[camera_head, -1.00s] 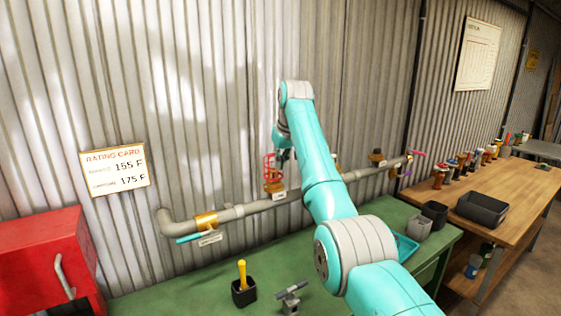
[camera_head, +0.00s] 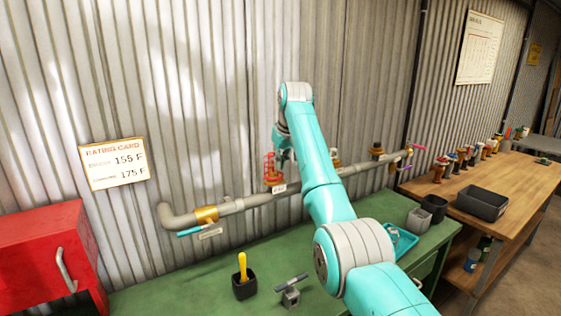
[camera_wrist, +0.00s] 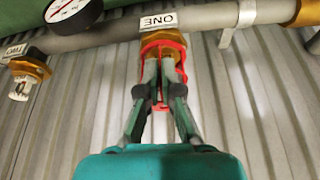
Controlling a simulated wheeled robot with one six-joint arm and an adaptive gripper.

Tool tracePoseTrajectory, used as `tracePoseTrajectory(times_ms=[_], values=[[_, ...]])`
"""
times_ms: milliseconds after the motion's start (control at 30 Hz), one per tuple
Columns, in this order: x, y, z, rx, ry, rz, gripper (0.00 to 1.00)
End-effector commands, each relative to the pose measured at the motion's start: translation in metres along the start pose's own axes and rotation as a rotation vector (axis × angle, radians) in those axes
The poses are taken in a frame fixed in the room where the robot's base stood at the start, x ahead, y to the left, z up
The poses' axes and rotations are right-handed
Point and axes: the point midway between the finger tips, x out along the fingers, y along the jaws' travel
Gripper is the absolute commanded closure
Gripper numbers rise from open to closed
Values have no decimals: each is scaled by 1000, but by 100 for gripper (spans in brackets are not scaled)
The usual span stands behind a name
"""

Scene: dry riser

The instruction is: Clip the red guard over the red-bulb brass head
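The red guard (camera_head: 270,170) is an open cage at the brass head on the wall pipe, left of my forearm. In the wrist view the red guard (camera_wrist: 183,66) lies around the brass head (camera_wrist: 160,38) below the inverted label ONE. My gripper (camera_wrist: 162,68) has its fingertips close together inside the red outline, apparently pinching the guard's middle. In the head view my gripper (camera_head: 284,153) is partly hidden by my arm. The bulb is hidden behind the fingers and guard. Whether the guard is fully clipped I cannot tell.
A grey pipe (camera_head: 235,207) runs along the corrugated wall with other brass heads (camera_head: 377,152). A pressure gauge (camera_wrist: 72,10) is near in the wrist view. The green bench (camera_head: 215,280) holds a black cup (camera_head: 244,287), a small clamp (camera_head: 291,295) and a blue tray (camera_head: 402,242).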

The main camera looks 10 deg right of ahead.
Motion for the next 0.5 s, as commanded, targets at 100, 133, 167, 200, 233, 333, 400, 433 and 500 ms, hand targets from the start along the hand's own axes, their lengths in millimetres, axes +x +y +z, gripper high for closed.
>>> tracePoseTrajectory(times_ms=[100,133,167,200,233,333,400,433,500], values=[[2,0,1,0,0,0,100],[3,0,1,0,0,0,100],[4,0,2,0,0,0,100],[5,0,2,0,0,0,100],[5,0,2,0,0,0,100],[8,0,3,0,-1,0,100],[8,0,4,0,-1,0,90],[8,0,4,0,-1,0,82],[8,0,3,0,-1,0,65]])
